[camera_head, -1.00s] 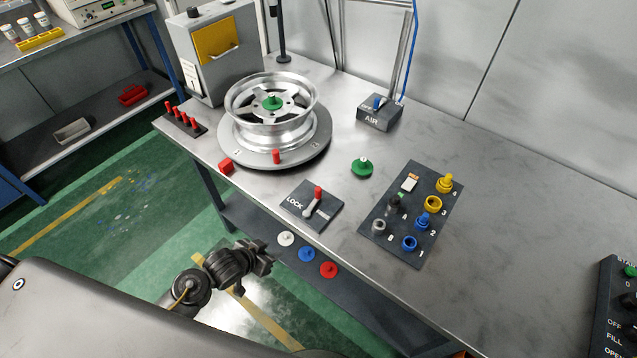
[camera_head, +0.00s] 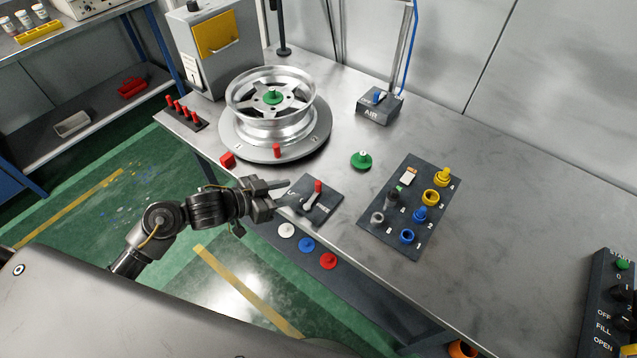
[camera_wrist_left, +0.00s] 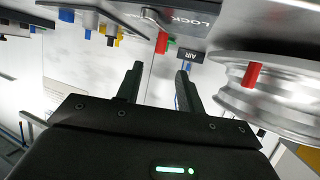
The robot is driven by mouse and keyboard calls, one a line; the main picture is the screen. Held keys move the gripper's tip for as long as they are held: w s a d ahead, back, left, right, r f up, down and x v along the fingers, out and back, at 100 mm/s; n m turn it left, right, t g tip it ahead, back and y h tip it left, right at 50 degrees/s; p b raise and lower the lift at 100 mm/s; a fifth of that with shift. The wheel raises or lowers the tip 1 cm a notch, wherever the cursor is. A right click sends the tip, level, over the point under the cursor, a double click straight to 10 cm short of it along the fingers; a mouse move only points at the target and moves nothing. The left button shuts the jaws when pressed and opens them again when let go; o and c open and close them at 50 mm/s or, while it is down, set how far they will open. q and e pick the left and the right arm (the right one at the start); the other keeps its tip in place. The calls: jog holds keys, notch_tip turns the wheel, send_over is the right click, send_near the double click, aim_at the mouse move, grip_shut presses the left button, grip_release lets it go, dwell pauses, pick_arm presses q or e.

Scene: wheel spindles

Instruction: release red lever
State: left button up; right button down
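The red lever (camera_head: 317,188) is a metal arm with a red grip on the dark LOCK plate (camera_head: 322,212) near the table's front edge. In the left wrist view the red lever (camera_wrist_left: 162,42) shows at top centre, beyond the fingertips. My left gripper (camera_head: 287,190) is at the left side of the LOCK plate, a short way from the lever, partly covering the plate's lettering. Its two fingers are apart with nothing between them, as the left wrist view (camera_wrist_left: 160,75) also shows. My right gripper is not in view.
A metal wheel (camera_head: 270,100) sits on a round turntable (camera_head: 318,143) behind the LOCK plate. A green knob (camera_head: 361,160) and a panel of numbered parts (camera_head: 388,238) lie to the right. The AIR box (camera_head: 379,107) stands behind.

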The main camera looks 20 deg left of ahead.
aim_at(318, 183)
pick_arm(q)
jog(key=p+x, duration=0.1)
jog(key=x, duration=0.9)
jog(key=shift+w+d+f, duration=0.1)
jog(key=shift+d+f, duration=0.05)
